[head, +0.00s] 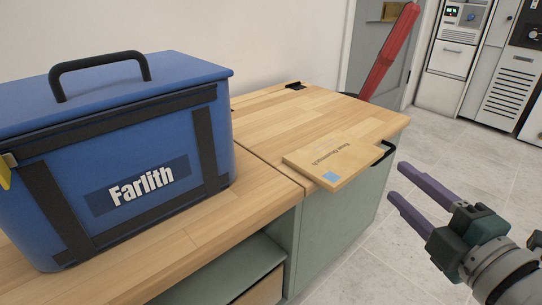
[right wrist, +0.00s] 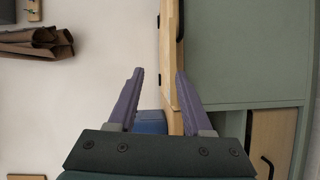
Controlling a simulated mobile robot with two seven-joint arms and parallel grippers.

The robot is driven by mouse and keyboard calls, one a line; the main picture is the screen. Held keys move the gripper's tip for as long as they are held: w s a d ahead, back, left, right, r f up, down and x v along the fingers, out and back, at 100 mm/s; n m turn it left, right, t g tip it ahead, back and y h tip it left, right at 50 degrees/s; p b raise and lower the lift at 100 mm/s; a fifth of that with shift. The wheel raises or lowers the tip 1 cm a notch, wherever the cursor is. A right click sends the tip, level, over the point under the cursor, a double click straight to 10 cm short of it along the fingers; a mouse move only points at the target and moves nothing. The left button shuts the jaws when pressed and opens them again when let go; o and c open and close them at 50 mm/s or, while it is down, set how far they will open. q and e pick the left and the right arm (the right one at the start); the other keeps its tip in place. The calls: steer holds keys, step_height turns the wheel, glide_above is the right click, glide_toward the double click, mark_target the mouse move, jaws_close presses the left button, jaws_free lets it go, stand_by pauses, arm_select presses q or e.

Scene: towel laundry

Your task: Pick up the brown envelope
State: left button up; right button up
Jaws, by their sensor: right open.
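The brown envelope (head: 345,152), tan with a line of dark print and a light blue square, lies flat on the wooden counter top near its right end, at the edge above the green cabinet side. My right gripper (head: 397,182) is open and empty, to the right of the envelope and apart from it, with its purple fingers pointing toward the counter. In the right wrist view its open fingers (right wrist: 159,74) point at the counter edge, seen edge-on; I cannot clearly tell the envelope from the wood there. My left gripper is out of view.
A blue box (head: 150,140) marked "Farlith" with a black handle stands on the counter (head: 262,195) at left. A dark handle sits at the counter's right edge beside the envelope. A red object (head: 389,52) stands behind the counter. The tiled floor (head: 440,165) at right is clear.

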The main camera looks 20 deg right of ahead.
mark_target(365, 168)
steer(key=shift+n+t, duration=0.4)
steer(key=shift+n, duration=0.1)
steer(key=w+f+b, duration=0.1)
steer(key=w+b, duration=0.1)
steer(key=w, duration=0.1)
steer(key=w+d+f+b, duration=0.1)
steer(key=w+b, duration=0.1)
steer(key=shift+f, duration=0.3)
steer(key=w+b, duration=0.2)
steer(key=w, duration=0.1)
steer(key=w+b, duration=0.2)
steer(key=shift+a+f, duration=0.25)
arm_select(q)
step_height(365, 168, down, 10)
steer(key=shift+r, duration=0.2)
arm_select(e)
steer(key=shift+c, duration=0.2)
